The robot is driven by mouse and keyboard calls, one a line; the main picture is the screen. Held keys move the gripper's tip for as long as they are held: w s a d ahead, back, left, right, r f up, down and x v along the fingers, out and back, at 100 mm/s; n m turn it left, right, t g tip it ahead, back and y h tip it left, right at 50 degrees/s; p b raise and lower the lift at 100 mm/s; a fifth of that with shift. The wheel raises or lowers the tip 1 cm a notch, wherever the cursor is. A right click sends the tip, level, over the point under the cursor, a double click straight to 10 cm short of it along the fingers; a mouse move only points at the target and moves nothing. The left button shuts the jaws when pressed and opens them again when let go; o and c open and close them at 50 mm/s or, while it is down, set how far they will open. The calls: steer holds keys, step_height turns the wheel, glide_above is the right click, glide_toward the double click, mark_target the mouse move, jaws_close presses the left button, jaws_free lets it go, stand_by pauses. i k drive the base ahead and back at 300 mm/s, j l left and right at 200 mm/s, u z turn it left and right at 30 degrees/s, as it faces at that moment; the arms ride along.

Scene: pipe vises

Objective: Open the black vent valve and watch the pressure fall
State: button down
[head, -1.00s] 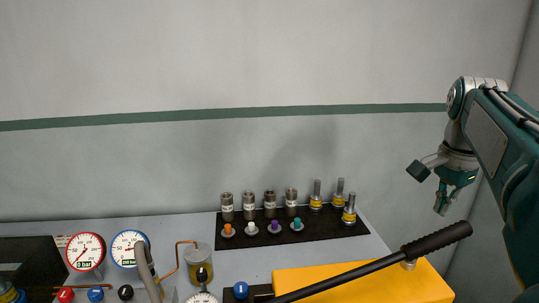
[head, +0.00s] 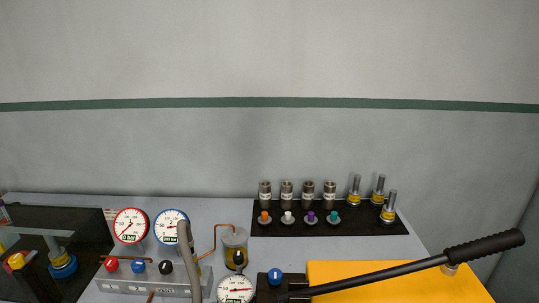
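A black knob (head: 165,267) sits at the right end of a grey manifold block (head: 135,285), beside a blue knob (head: 138,267) and a red knob (head: 111,265). Behind them stand a red-ringed gauge (head: 131,226) with a green label reading 0 bar and a blue-ringed gauge (head: 172,226) whose label is too small to read surely. A third gauge (head: 236,289) is at the bottom edge, with another black knob (head: 238,258) above it. My gripper is out of view.
A yellow box (head: 400,287) with a long black-gripped lever (head: 484,246) fills the front right. A black mat (head: 262,230) holds several fittings and coloured plugs. A grey curved pipe (head: 188,255) rises close to the black knob. Bare bench lies behind the gauges.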

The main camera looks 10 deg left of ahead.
mark_target(165, 267)
steer(key=u, duration=1.4)
